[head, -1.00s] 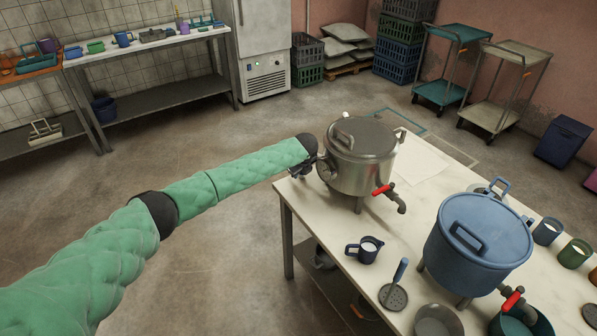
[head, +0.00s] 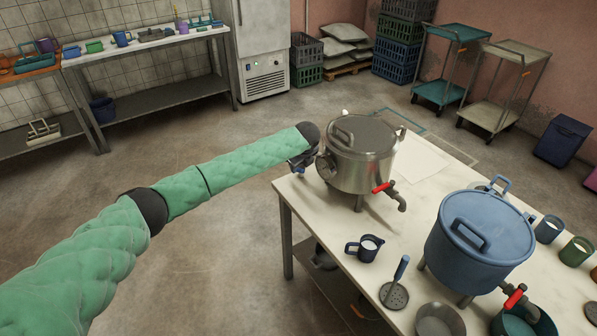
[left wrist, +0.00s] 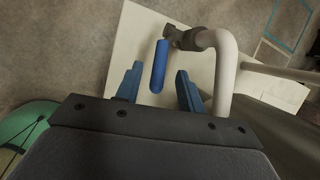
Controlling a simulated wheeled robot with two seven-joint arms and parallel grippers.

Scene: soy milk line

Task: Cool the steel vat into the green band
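The steel vat (head: 362,160) stands lidded on the table's far left corner. A round gauge (head: 326,167) is on its left side; its band and needle are too small to read. A red-handled tap (head: 384,188) is on its front. My left gripper (head: 305,160) is at the vat's left side, beside the gauge. In the left wrist view my left gripper (left wrist: 159,84) is open, its two blue fingers on either side of a blue lever (left wrist: 159,65) with visible gaps. The lever joins a dark valve on a white pipe (left wrist: 226,70). My right gripper is out of view.
A blue vat (head: 478,245) with a red-handled tap stands nearer on the white table (head: 330,215). A dark blue jug (head: 365,249), a skimmer (head: 395,290) and bowls lie in front. Several mugs line the right side. The floor left of the table is clear.

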